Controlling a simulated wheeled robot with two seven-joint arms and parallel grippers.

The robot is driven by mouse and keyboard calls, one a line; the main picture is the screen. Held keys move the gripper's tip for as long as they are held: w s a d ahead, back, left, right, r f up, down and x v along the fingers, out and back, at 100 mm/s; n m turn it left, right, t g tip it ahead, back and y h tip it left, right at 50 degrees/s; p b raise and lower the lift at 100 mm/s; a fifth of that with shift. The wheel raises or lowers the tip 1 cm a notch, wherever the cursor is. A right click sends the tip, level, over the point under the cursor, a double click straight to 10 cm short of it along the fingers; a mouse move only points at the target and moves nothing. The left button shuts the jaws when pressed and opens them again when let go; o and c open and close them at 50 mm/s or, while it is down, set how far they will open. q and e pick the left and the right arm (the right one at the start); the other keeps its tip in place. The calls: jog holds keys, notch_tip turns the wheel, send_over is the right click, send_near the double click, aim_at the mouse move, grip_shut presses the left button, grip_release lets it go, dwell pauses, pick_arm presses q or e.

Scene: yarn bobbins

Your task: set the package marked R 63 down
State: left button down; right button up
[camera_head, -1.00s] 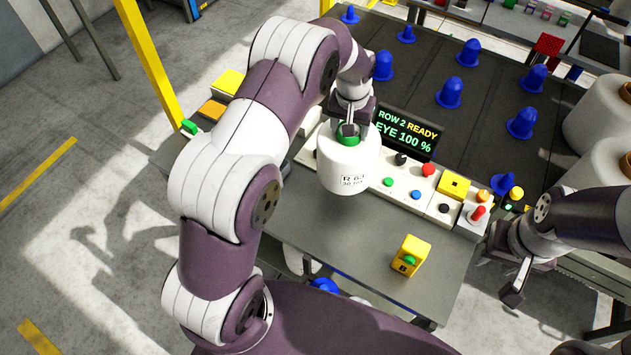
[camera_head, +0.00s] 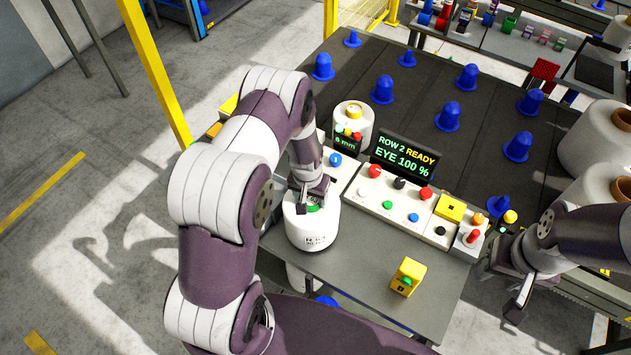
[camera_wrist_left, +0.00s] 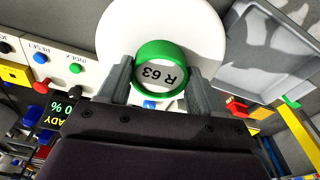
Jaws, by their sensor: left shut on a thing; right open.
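The package marked R 63 (camera_head: 312,229) is a white bobbin with a green core ring. In the head view it is upright at the left end of the grey table (camera_head: 385,290). My left gripper (camera_head: 313,205) is above it, shut on its green core. In the left wrist view the R 63 label shows inside the green ring (camera_wrist_left: 161,70), with a finger on each side. I cannot tell whether the package's base touches the table. My right gripper (camera_head: 515,305) is open and empty, to the right of the table.
A control panel (camera_head: 405,203) with coloured buttons and a display reading ROW 2 READY, EYE 100 % lines the table's back. Another white bobbin (camera_head: 352,125) stands behind it. A yellow box (camera_head: 407,278) sits at the front right. The table's middle is clear.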

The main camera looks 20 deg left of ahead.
pick_arm(q)
jog(key=shift+w+f, duration=0.2)
jog(key=shift+f, duration=0.25)
jog(key=shift+w+f, duration=0.1)
jog(key=shift+f, duration=0.2)
jog(key=c, duration=0.6)
grip_release()
jog(key=shift+s+f, duration=0.15)
jog(key=shift+s, duration=0.05)
jog(key=o, duration=0.4)
